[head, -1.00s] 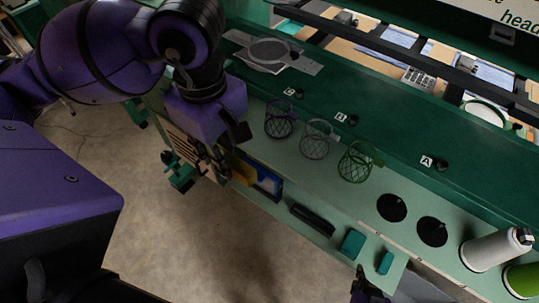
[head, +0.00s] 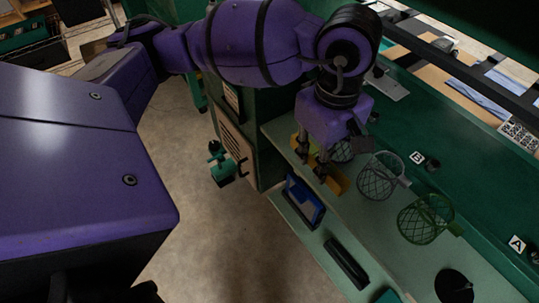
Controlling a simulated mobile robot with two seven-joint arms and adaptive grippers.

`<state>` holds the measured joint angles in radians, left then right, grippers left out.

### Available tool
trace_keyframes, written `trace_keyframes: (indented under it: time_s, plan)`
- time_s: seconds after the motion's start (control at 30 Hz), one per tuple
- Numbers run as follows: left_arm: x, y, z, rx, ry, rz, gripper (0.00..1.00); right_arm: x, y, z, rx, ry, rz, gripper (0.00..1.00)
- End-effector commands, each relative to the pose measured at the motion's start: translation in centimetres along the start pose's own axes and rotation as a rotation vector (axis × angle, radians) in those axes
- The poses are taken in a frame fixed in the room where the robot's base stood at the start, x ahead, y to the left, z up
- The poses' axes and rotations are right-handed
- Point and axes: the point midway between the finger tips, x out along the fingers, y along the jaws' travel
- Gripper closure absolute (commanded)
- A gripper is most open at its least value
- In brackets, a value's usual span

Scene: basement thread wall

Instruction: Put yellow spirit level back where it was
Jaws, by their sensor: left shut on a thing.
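The yellow spirit level (head: 333,180) is a short yellow bar, partly hidden by fingers. My left gripper (head: 313,168) points down over the left end of the pale green shelf and is shut on it. The level appears in front of the leftmost wire basket (head: 343,150), which my gripper partly covers. I cannot tell whether the level touches the shelf. My right gripper is out of view.
A white wire basket (head: 378,180) and a green one (head: 425,219) stand out to the right. A green cabinet (head: 258,130) stands left; bare floor (head: 215,235) lies in front.

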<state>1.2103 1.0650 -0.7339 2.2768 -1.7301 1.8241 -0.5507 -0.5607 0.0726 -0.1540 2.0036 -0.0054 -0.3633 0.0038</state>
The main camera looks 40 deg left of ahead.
Motion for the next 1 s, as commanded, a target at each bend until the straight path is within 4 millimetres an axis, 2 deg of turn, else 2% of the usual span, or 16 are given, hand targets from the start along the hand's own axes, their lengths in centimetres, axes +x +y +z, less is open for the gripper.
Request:
trace_keyframes:
  time_s: [0.23, 0.4, 0.83, 0.87, 1.0]
  plan:
    - [2.1, 1.5, 0.1, -0.001, -0.001, -0.003, 1.00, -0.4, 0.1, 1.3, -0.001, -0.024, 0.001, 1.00]
    - [4.5, 1.4, 0.1, 0.000, -0.001, -0.003, 1.00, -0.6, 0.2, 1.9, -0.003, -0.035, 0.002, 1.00]
    - [5.2, 1.4, 0.1, 0.001, -0.001, -0.001, 1.00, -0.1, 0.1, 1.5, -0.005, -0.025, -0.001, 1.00]
    - [5.1, 1.4, 0.1, 0.001, -0.001, -0.001, 0.78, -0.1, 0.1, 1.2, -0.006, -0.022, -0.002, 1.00]
    - [5.0, 1.4, 0.1, 0.001, 0.000, 0.001, 0.61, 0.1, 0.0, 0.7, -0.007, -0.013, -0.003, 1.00]
